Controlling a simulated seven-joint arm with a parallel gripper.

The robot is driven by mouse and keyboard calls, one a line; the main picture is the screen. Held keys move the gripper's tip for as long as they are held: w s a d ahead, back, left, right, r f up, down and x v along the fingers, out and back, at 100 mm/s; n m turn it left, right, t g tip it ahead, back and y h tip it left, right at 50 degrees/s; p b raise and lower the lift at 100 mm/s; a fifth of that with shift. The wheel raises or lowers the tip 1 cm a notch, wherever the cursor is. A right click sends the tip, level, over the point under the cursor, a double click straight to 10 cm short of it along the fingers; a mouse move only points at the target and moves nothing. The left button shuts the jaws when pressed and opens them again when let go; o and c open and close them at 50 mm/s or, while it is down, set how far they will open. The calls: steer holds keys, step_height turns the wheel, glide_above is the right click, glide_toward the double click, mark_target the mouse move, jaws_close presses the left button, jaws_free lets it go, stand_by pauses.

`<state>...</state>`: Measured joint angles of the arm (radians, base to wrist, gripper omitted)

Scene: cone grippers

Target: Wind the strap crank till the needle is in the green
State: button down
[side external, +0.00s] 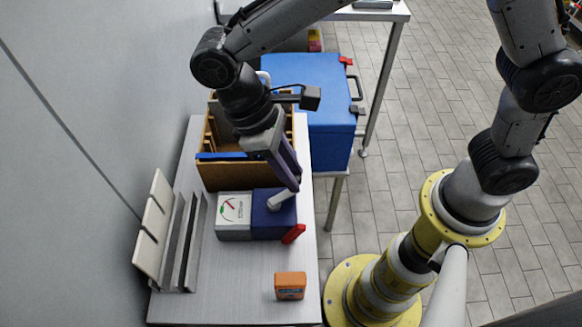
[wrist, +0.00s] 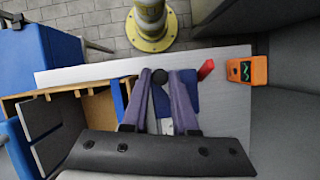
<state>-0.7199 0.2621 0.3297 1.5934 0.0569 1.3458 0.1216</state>
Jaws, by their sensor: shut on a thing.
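The strap winder is a blue box (side external: 268,222) on the light table, with a pale crank arm (side external: 281,199) on top. A white gauge (side external: 234,207) is on its left side; red and green marks show on its face, but the exact needle reading is too small to tell. A red lever (side external: 293,234) sticks out at the box's front right corner and also shows in the wrist view (wrist: 206,69). My gripper (side external: 294,186) reaches down over the crank. In the wrist view its purple fingers (wrist: 161,82) are shut on the crank's black knob (wrist: 159,76).
An orange meter (side external: 290,286) stands near the table's front. A wooden compartment box (side external: 250,178) is just behind the winder. Grey rails with pale panels (side external: 160,200) are along the left wall. A blue cooler (side external: 325,130) stands behind right. The table's front left is clear.

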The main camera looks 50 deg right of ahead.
steer(key=shift+w+n, duration=0.1)
steer(key=shift+n, duration=0.2)
steer(key=shift+w+a+n+t+h, duration=0.1)
steer(key=shift+w+n+t+h, duration=0.2)
steer(key=shift+n, duration=0.55)
steer(key=shift+w+a+n+t+h, duration=0.15)
steer(key=shift+w+n+h, duration=0.15)
steer(key=shift+n, duration=0.6)
steer(key=shift+w+d+n+t+h, duration=0.1)
steer(key=shift+w+n+t+h, duration=0.15)
steer(key=shift+n, duration=0.6)
steer(key=shift+w, duration=0.1)
steer(key=c, duration=0.7)
jaws_free()
